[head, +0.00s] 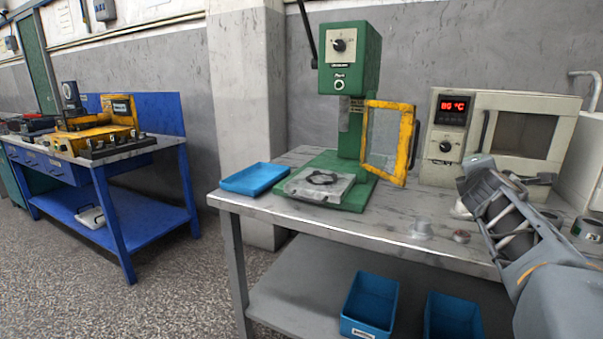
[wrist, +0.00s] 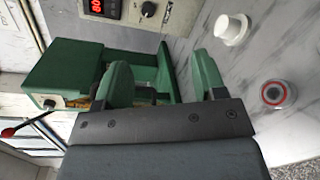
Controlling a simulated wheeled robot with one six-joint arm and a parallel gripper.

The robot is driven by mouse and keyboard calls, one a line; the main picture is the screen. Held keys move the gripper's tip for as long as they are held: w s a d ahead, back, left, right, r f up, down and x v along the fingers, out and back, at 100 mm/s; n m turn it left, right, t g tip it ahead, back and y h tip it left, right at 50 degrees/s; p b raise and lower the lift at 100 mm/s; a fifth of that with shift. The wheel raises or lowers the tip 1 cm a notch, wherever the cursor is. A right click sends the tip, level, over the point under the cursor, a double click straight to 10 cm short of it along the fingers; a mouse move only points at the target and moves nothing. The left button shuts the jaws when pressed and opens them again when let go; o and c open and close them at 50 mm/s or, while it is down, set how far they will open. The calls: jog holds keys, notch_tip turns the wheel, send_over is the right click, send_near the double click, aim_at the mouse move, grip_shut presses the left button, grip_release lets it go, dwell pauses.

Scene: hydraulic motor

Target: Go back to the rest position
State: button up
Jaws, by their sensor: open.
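My gripper (wrist: 162,80) is open, with two separate fingers and nothing between them in the wrist view. In the head view my arm's end (head: 485,190) hangs over the right part of the grey workbench (head: 390,222), in front of the oven. The fingertips are not clear there. A white stepped part (wrist: 231,28) and a small round part with a red ring (wrist: 273,94) stand on the bench, apart from the gripper.
A green press (head: 348,75) with an open yellow-framed guard (head: 388,140) stands behind. A beige oven (head: 500,130) is at the right, reading 80 °C. A blue tray (head: 255,179) lies at the bench's left. Blue bins (head: 370,303) sit below. A blue workbench (head: 110,210) stands far left.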

jog(key=s+a+r+m+g+y+p, duration=0.2)
jog(key=s+a+m+p, duration=0.3)
jog(key=p, duration=0.6)
jog(key=s+a+r+m+g+y+p, duration=0.1)
jog(key=s+a+m+g+y+p, duration=0.2)
jog(key=s+a+p, duration=0.6)
jog(key=s+a+r+m+g+y+p, duration=0.2)
jog(key=s+a+m+g+p, duration=0.3)
jog(key=p, duration=0.8)
jog(key=s+a+m+y, duration=0.1)
jog(key=s+a+m, duration=0.1)
jog(key=a+m, duration=0.1)
jog(key=shift+s+a+r+m+g, duration=0.2)
jog(key=shift+a+r+m+g, duration=0.1)
jog(key=shift+m+g, duration=0.15)
jog(key=shift+s+a+f, duration=0.15)
jog(key=shift+s, duration=0.1)
jog(key=shift+c, duration=0.3)
